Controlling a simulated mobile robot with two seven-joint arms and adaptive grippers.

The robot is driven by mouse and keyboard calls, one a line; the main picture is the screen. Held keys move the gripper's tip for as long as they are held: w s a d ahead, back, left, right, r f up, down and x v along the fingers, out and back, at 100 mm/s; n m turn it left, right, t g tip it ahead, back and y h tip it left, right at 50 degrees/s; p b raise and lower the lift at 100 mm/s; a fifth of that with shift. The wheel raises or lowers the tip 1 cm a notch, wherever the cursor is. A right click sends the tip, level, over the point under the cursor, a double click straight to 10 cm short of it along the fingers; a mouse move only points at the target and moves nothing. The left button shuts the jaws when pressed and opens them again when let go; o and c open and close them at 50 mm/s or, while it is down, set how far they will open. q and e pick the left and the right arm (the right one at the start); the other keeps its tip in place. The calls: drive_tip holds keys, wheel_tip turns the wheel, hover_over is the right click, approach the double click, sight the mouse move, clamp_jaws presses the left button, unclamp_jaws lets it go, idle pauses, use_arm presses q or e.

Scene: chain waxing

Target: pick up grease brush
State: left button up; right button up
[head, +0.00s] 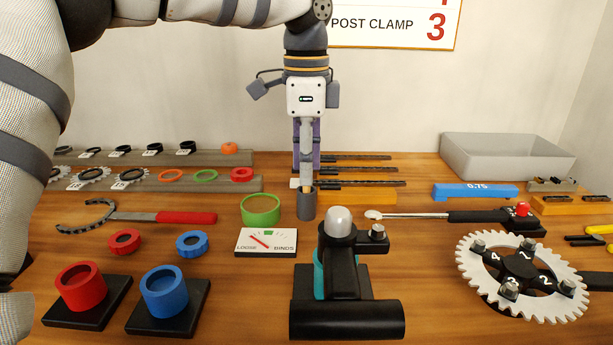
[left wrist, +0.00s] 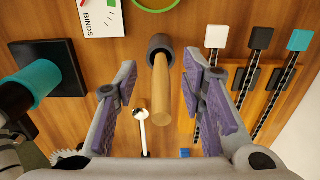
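The grease brush stands in a dark grey cup (head: 306,205) in the middle of the table; only its wooden handle (left wrist: 162,92) shows well, and its bristles are hidden in the cup. In the left wrist view, the cup's rim (left wrist: 160,43) is above the handle. My left gripper (head: 307,172) points down just over the cup. Its purple-padded fingers are open in the left wrist view (left wrist: 159,78), one on each side of the handle, with gaps on both sides. My right gripper is in neither view.
A green ring (head: 261,209) and a LOOSE/BINDS gauge card (head: 266,242) lie left of the cup. A black stand with a teal part (head: 346,290) is in front. A long-handled tool (head: 420,215) lies to the right. Dark strips (head: 355,184) lie close behind the gripper.

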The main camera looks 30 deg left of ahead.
use_arm(q)
drive_tip(key=shift+f, duration=0.9)
clamp_jaws()
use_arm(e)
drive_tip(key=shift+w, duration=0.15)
